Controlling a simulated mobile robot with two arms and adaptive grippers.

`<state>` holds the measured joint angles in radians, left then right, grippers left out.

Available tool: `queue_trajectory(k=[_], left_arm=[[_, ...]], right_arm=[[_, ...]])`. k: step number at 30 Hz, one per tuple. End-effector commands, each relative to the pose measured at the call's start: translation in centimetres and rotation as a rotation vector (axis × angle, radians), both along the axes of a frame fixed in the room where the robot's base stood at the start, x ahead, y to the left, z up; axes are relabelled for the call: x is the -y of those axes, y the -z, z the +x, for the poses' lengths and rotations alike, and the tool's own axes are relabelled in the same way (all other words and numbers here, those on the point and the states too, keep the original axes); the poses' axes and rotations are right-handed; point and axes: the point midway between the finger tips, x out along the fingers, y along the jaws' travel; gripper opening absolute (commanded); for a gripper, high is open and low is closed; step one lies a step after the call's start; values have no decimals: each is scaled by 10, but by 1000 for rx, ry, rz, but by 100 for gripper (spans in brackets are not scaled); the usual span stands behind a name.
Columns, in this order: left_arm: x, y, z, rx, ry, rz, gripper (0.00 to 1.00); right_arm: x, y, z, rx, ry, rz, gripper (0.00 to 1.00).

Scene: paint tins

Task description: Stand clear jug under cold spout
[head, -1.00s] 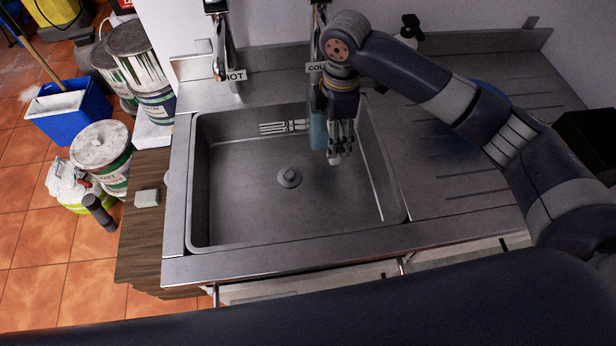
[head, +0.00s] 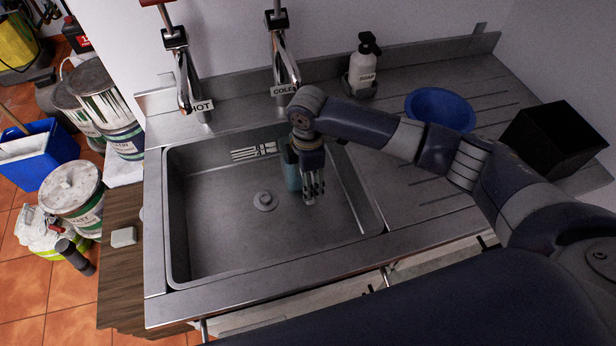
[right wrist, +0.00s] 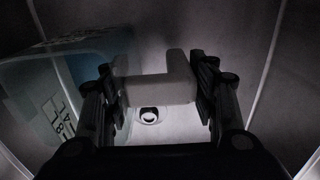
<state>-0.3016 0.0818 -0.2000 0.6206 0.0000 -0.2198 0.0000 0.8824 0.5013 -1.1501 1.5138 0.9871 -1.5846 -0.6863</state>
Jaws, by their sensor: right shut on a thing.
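The clear jug (head: 291,170) is a bluish see-through vessel in the right back part of the sink, below and slightly in front of the cold spout (head: 286,62). My right arm and gripper hide much of it. In the right wrist view the jug (right wrist: 50,100), with dark markings, stands left of the fingers. My right gripper (head: 311,198) points down beside it; in the right wrist view my right gripper (right wrist: 160,90) is shut on a pale grey, angled piece that looks like the jug's handle. I cannot tell if the jug touches the sink floor. My left gripper is out of view.
The steel sink (head: 215,250) has a drain plug (head: 265,200). The hot tap (head: 185,80) is left of the cold one. A soap bottle (head: 363,68), a blue bowl (head: 440,107) and a black box (head: 555,140) are on the right. Paint tins (head: 75,195) stand left.

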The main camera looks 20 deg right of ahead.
Motion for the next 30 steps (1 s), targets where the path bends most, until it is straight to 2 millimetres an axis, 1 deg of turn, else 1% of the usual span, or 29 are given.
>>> queue_trajectory(k=[4, 7, 8, 9, 10, 20, 23, 26, 30], left_arm=[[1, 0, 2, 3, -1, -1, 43], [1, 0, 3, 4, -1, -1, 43], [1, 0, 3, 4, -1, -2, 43], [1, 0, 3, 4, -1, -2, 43], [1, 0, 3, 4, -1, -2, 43], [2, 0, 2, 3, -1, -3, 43], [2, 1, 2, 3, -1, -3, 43], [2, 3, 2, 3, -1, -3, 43], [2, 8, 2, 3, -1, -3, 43]], right_arm=[[-1, -2, 1, 3, -1, 2, 7], [-1, 1, 1, 2, 0, 2, 7], [0, 2, 0, 0, -1, 0, 58], [0, 2, 0, 0, -1, 0, 67], [0, 2, 0, 0, -1, 0, 74], [0, 1, 0, 1, 0, 1, 74], [0, -3, 1, 2, -1, 1, 74], [-1, -14, 1, 4, -1, 2, 74], [-1, -42, 2, 6, -2, 3, 74]])
